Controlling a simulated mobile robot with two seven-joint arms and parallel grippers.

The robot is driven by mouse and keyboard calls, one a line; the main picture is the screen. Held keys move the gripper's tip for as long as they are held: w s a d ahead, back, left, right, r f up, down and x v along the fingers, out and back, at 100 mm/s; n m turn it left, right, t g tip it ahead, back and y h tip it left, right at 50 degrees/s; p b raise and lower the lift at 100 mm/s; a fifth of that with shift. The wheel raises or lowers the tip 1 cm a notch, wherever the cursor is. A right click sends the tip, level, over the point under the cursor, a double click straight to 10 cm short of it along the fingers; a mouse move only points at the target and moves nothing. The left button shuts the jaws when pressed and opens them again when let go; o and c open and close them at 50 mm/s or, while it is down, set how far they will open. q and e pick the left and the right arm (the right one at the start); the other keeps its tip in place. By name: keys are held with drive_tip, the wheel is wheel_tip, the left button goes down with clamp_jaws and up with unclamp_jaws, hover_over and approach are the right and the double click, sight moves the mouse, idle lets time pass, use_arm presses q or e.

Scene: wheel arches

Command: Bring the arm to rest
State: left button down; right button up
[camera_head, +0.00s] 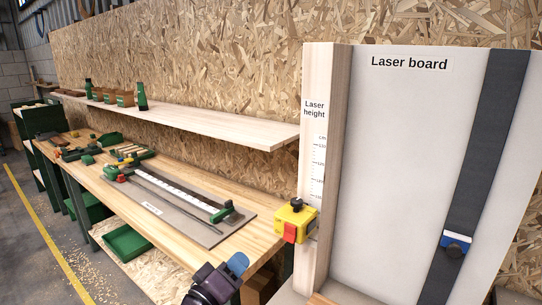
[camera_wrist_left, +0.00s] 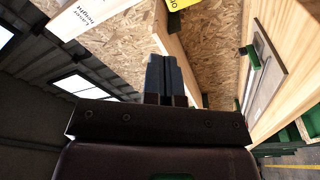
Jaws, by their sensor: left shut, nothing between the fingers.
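My left gripper (camera_head: 237,265) is low in the head view, in front of the near end of the wooden workbench (camera_head: 185,235). Its blue-grey fingers are together and hold nothing. In the left wrist view the shut fingers (camera_wrist_left: 164,78) point up the picture, with bare chipboard behind them. The gripper appears apart from the bench and from the post with the height scale. My right gripper is in neither view.
A yellow device (camera_head: 294,222) with a red front sits on the laser height post (camera_head: 315,150), right of my gripper. The laser board (camera_head: 395,150) stands beside it with a blue-and-white slider (camera_head: 455,243). A shelf (camera_head: 215,122) overhangs the bench, which holds a grey board (camera_head: 205,232).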

use_arm(q)
drive_tip(key=s+a+f+m+g+y, duration=0.1)
drive_tip(key=s+a+f+m+y, duration=0.25)
drive_tip(key=s+a+f, duration=0.45)
drive_tip(key=s+a+f+m+g+y, duration=0.1)
drive_tip(key=s+a+f+m+y, duration=0.3)
drive_tip(key=a+f, duration=0.7)
drive_tip(key=s+a+f+n+g+y, duration=0.1)
drive_tip(key=s+f+n+g+y, duration=0.1)
drive_tip(key=s+f, duration=0.6)
drive_tip(key=shift+s+a+f+g, duration=0.2)
drive_tip(key=shift+s+a+g, duration=0.2)
drive_tip(key=shift+s, duration=0.8)
drive_tip(key=shift+y, duration=0.25)
